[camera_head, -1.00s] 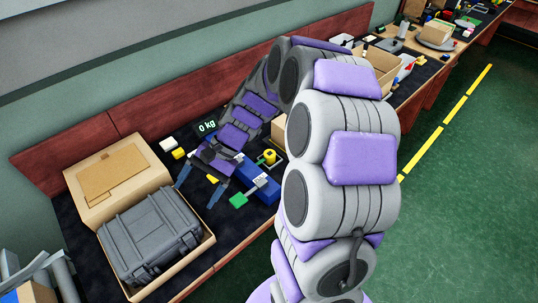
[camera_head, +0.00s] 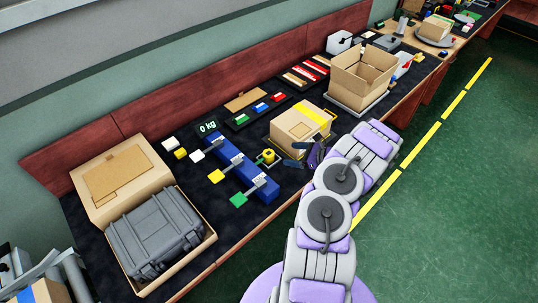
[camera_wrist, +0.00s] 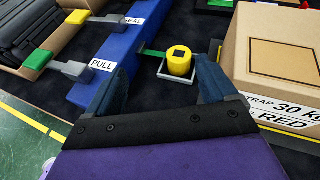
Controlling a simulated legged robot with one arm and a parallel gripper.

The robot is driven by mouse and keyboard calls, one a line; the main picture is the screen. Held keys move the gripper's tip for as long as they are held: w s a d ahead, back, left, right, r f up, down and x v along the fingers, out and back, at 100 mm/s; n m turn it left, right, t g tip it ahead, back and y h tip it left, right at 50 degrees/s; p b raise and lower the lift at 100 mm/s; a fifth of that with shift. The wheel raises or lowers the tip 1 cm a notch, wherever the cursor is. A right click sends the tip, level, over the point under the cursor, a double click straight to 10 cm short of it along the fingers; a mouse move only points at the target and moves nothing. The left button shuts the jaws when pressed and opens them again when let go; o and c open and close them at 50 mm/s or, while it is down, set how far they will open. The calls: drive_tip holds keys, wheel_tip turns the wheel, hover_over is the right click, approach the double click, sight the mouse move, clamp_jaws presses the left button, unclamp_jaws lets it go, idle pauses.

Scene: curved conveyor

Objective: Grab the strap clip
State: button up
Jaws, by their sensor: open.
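No part is labelled as the strap clip. Small green (camera_head: 242,119), blue (camera_head: 261,107) and red (camera_head: 278,97) pieces sit in a dark tray behind the blue device; I cannot tell whether one is the clip. A yellow cylinder (camera_head: 268,156) with a dark square top stands in a small square holder beside the blue device (camera_head: 232,158); it also shows in the wrist view (camera_wrist: 180,62). My gripper (camera_head: 296,154) is open and empty, in front of the cardboard box. In the wrist view its fingers (camera_wrist: 162,88) point toward the yellow cylinder, apart from it.
A closed cardboard box (camera_head: 298,129) with a yellow strip stands beside my gripper; its label in the wrist view (camera_wrist: 285,115) reads 30 kg RED. An open carton (camera_head: 362,80) is behind right. A grey case (camera_head: 155,232) fills a box at left. The blue device has green and white levers.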

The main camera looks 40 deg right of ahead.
drive_tip(key=s+d+f+m+h, duration=0.2)
drive_tip(key=s+d+f, duration=0.1)
drive_tip(key=d+f, duration=0.1)
drive_tip(key=b, duration=0.2)
approach(273, 154)
drive_tip(key=shift+t, duration=0.3)
drive_tip(key=x, duration=0.2)
drive_tip(key=f+x, duration=0.1)
drive_tip(key=x, duration=0.2)
drive_tip(key=shift+d, duration=0.1)
drive_tip(key=shift+a+b+x, duration=0.15)
drive_tip(key=shift+b+x, duration=0.1)
drive_tip(key=shift+x, duration=1)
drive_tip(key=shift+a+b+x, duration=0.15)
drive_tip(key=shift+b+x, duration=0.05)
drive_tip(key=shift+x, duration=1.05)
drive_tip(key=shift+s+f, duration=0.15)
drive_tip(key=shift+f, duration=0.05)
drive_tip(key=shift+c, duration=0.3)
drive_tip(key=c, duration=1.1)
drive_tip(key=shift+c, duration=0.2)
